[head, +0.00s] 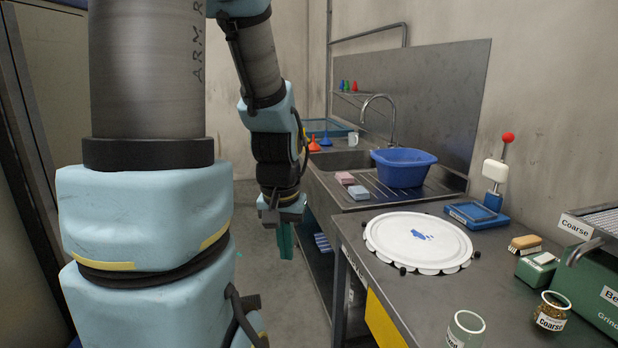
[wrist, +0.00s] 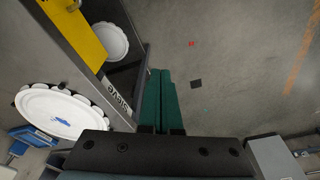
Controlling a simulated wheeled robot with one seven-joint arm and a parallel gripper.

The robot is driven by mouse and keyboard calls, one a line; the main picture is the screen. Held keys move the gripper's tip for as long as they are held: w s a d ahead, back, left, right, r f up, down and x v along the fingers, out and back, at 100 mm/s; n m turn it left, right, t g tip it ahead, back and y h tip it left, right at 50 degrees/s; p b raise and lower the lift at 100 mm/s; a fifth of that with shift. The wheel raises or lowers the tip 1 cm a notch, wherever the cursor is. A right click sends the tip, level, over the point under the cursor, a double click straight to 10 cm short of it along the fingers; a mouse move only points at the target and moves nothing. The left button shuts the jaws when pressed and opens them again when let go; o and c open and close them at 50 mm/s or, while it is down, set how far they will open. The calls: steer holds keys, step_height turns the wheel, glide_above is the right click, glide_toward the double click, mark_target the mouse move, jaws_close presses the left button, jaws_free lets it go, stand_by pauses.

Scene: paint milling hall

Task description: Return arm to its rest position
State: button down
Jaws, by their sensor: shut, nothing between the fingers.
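My gripper (head: 285,243) hangs with its green fingers pointing down in the head view. It is over the open floor, to the left of the sink bench and the worktable. In the wrist view the two green fingers (wrist: 161,98) lie side by side, shut, with nothing between them. My arm reaches forward and down from the upper middle of the head view.
A worktable (head: 385,235) on the right bears a round white tray (head: 400,245) with a blue mark, glass jars and a green grinder (head: 590,290). Behind it, a steel sink bench holds a blue basin (head: 403,168). The floor (wrist: 225,60) below is largely clear.

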steer(key=shift+s+a+n, duration=0.5)
steer(key=shift+s+a, duration=0.55)
steer(key=shift+s, duration=0.05)
